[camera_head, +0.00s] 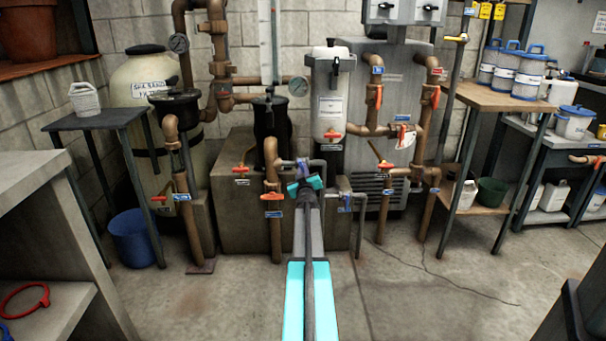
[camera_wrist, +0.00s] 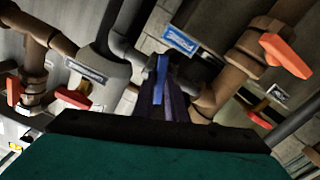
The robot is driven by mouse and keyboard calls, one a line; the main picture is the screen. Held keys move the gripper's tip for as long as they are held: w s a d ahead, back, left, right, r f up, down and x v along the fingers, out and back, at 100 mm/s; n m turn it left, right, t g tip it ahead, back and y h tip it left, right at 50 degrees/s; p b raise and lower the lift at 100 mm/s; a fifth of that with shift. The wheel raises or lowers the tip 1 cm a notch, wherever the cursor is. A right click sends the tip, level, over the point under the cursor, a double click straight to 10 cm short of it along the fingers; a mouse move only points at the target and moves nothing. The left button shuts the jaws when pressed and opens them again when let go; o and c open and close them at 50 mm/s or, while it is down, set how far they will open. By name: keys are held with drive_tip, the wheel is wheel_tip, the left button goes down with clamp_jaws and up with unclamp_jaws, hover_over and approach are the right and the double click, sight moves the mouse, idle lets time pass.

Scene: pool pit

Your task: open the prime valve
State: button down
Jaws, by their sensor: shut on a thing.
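My gripper (camera_head: 307,176) reaches forward to the grey pipework (camera_head: 337,180) in front of the pump area. In the wrist view my gripper (camera_wrist: 162,92) has its dark fingers closed on a narrow blue valve handle (camera_wrist: 161,68). The handle stands lengthwise between the fingers, beside a grey pipe. A blue label (camera_wrist: 179,40) sits just beyond it, but its text is too small to read, so I cannot confirm it names the prime valve. In the head view my wrist hides most of the handle.
Orange-handled valves stand close by, one on the right (camera_wrist: 286,55) and one on the left (camera_wrist: 73,97) in the wrist view. A chlorinator-like canister (camera_head: 331,95) stands behind. A blue bucket (camera_head: 133,238) is at left.

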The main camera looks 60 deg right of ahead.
drive_tip(key=n+b, duration=0.2)
drive_tip(key=n, duration=0.1)
drive_tip(key=shift+f+n+b, duration=0.1)
drive_tip(key=shift+n+b, duration=0.2)
drive_tip(key=n+b, duration=0.1)
drive_tip(key=n, duration=0.2)
drive_tip(key=shift+b, duration=0.3)
drive_tip(key=n+b, duration=0.1)
drive_tip(key=n, duration=0.4)
drive_tip(key=shift+w+b, duration=0.1)
drive_tip(key=shift+b, duration=0.25)
drive_tip(key=n, duration=0.2)
drive_tip(key=shift+r+n, duration=0.2)
drive_tip(key=shift+n, duration=0.1)
drive_tip(key=c, duration=1.8)
unclamp_jaws()
drive_tip(key=shift+o, duration=0.6)
drive_tip(key=shift+f, duration=0.15)
drive_tip(key=v, duration=0.7)
